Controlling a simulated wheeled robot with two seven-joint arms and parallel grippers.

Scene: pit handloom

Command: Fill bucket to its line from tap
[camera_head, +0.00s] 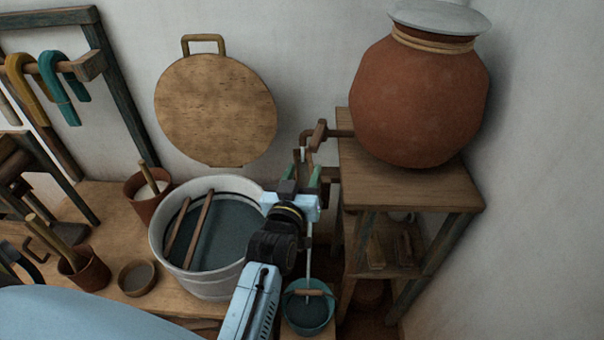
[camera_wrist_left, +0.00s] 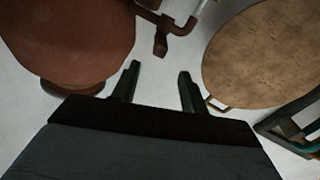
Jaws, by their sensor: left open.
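The small teal bucket (camera_head: 308,317) with a wooden handle grip stands low beside the shelf stand. A thin pale stream (camera_head: 309,250) runs down into it from behind my left gripper. The brown tap (camera_head: 318,136) comes out of the big clay jar (camera_head: 420,100). Its handle and bent spout also show in the left wrist view (camera_wrist_left: 180,25), with a pale stream at the spout. My left gripper (camera_head: 302,172) is open and empty, just in front of and below the tap. The fill line and water level in the bucket cannot be made out. My right gripper is out of view.
A large grey tub (camera_head: 160,238) with dark liquid and two sticks stands left of my left arm. A round wooden lid (camera_head: 215,110) leans on the wall. The wooden stand (camera_head: 400,185) bears the jar. Pots and a bowl (camera_head: 137,278) crowd the left.

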